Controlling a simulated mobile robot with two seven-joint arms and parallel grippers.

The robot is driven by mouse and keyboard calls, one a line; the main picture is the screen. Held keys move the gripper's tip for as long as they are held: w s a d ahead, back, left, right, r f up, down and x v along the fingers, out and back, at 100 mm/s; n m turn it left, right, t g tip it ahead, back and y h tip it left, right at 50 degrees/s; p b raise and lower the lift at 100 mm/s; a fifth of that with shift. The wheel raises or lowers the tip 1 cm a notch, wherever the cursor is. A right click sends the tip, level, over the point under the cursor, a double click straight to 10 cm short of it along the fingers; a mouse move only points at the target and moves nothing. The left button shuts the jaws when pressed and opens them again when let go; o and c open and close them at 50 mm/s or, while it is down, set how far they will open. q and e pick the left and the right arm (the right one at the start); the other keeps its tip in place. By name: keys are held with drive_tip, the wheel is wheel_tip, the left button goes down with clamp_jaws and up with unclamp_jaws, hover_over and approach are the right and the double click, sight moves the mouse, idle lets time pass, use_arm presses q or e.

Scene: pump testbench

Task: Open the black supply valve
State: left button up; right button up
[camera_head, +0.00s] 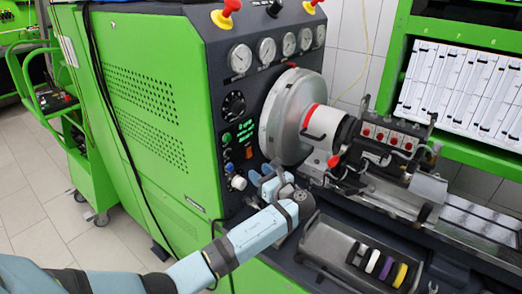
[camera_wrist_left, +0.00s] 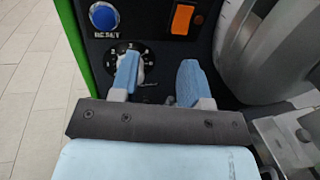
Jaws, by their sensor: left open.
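A small black valve handle (camera_head: 273,8) sits on top of the green bench, between red-and-yellow knobs. I cannot tell for sure that it is the black supply valve. My left gripper (camera_head: 262,180) is by the lower part of the dark control panel, well below that handle. In the left wrist view, the left gripper (camera_wrist_left: 158,78) is open, with its two blue fingers apart and nothing gripped. Its left finger overlaps a numbered dial with a pale knob (camera_wrist_left: 148,66); contact cannot be told. My right gripper is not in view.
A blue reset button (camera_wrist_left: 103,15) and an orange switch (camera_wrist_left: 186,18) are above the fingers. A large metal disc (camera_head: 290,115) stands right of the panel. A tray (camera_head: 340,245) with several coloured pieces lies in front. Gauges (camera_head: 240,58) line the panel top.

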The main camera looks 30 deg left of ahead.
use_arm(q)
wheel_tip(320, 180, up, 9)
drive_tip(key=shift+c, duration=0.3)
